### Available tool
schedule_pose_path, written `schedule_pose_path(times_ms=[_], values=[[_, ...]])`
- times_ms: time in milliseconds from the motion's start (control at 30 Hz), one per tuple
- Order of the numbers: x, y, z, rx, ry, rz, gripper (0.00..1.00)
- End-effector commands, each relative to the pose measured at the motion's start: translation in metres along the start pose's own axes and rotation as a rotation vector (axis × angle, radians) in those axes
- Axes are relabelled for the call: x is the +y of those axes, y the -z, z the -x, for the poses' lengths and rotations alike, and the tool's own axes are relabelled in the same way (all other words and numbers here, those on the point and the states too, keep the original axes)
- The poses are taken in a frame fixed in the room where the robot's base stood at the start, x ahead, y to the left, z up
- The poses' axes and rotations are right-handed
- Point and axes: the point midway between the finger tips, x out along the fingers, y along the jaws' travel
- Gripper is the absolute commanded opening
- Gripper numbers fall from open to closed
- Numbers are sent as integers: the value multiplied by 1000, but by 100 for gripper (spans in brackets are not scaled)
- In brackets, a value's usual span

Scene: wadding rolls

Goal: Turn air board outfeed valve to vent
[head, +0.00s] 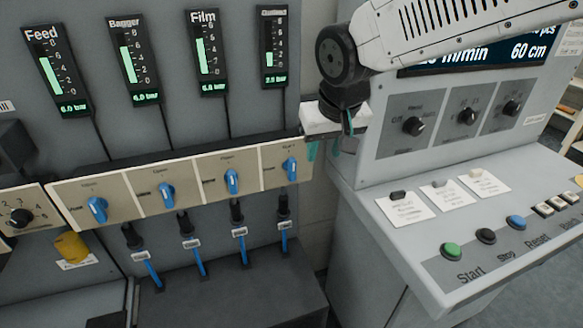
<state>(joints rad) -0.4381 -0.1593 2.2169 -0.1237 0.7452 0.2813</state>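The air board is a cream strip (133,199) with several blue valve handles in a row. The rightmost valve handle (290,168) stands close to upright under a small label too blurred to read. The other handles (97,209), (167,195) and (232,181) also stand near upright, tilted a little. I cannot read which valve is the outfeed. My gripper (323,149) has teal fingertips and hangs just right of the rightmost valve, apart from its handle. The fingertips look spread with nothing between them. My wrist hides part of the fingers.
Pressure gauges (203,53) hang above the board; the rightmost one (273,45) reads about 2.5 bar. Blue hoses (193,254) run below. A control console (440,216) with Start, Stop and Reset buttons stands close at the right. A yellow knob (71,247) is at lower left.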

Motion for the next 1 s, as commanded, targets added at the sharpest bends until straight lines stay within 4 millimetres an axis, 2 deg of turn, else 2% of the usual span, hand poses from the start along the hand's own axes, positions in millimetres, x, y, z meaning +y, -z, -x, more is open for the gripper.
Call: schedule_pose_path(times_ms=[33,100,233,700,1000], values=[[-16,10,-10,9,10,19,38],[-31,20,-18,24,21,32,38],[-44,29,-28,39,30,42,38],[-46,32,-94,39,30,39,38],[-46,33,-104,41,31,40,38]])
